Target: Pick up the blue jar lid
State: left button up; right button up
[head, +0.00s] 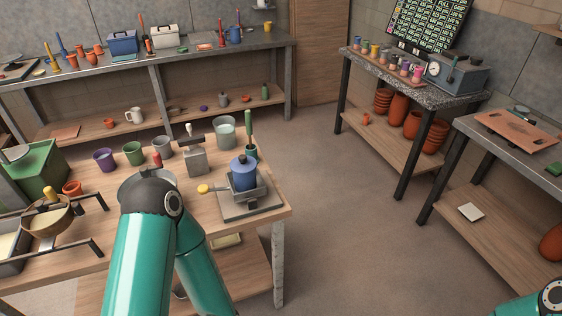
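A blue lidded jar (244,174) stands on a small grey bench device (252,204) near the right end of the front wooden table. Its blue top has a small knob; I cannot tell where the lid ends and the jar begins. My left arm, teal with a dark joint, rises at the lower middle, left of the jar and apart from it in the picture. Its gripper does not show. Only a bit of my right arm shows in the bottom right corner, and its gripper is out of frame.
A green-handled tool (249,132) stands close behind the jar. A grey box with a handle (195,158) and a pale green cup (225,132) are nearby. Open floor (340,230) lies right of the table (277,212).

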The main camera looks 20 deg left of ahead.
aim_at(242, 164)
jog(key=z, duration=0.25)
jog(key=i, duration=4.45)
jog(key=u, duration=1.3)
jog(key=i, duration=0.15)
jog(key=u, duration=1.4)
jog(key=i, duration=0.2)
jog(key=u, duration=1.35)
jog(key=i, duration=0.25)
jog(key=u, duration=1.5)
